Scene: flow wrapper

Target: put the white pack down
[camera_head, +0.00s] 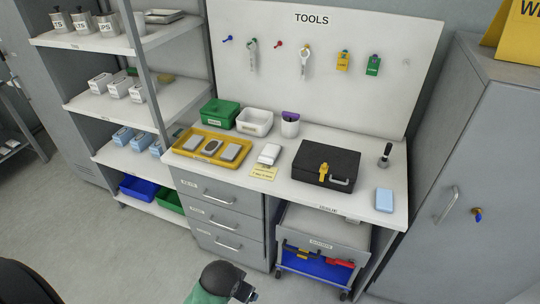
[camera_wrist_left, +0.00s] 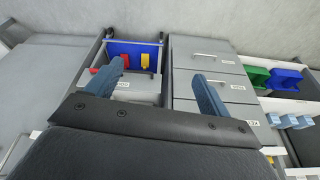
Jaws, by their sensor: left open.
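A white pack (camera_head: 269,154) lies on the white worktop (camera_head: 340,203), between the yellow tray and the black case. A yellow note (camera_head: 263,172) lies just in front of it. My left gripper (camera_head: 245,292) is low at the bottom of the head view, in front of the drawer unit and well away from the pack. In the left wrist view its two blue fingers (camera_wrist_left: 158,70) are apart with nothing between them. The pack does not show in the left wrist view. My right gripper is not in view.
A yellow tray (camera_head: 179,148) with several grey pieces stands left of the pack. A black case (camera_head: 325,165) with a yellow latch stands right. Green (camera_head: 220,113) and white (camera_head: 254,122) bins and a cup (camera_head: 290,126) stand behind. A light blue pack (camera_head: 384,200) lies near the right end.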

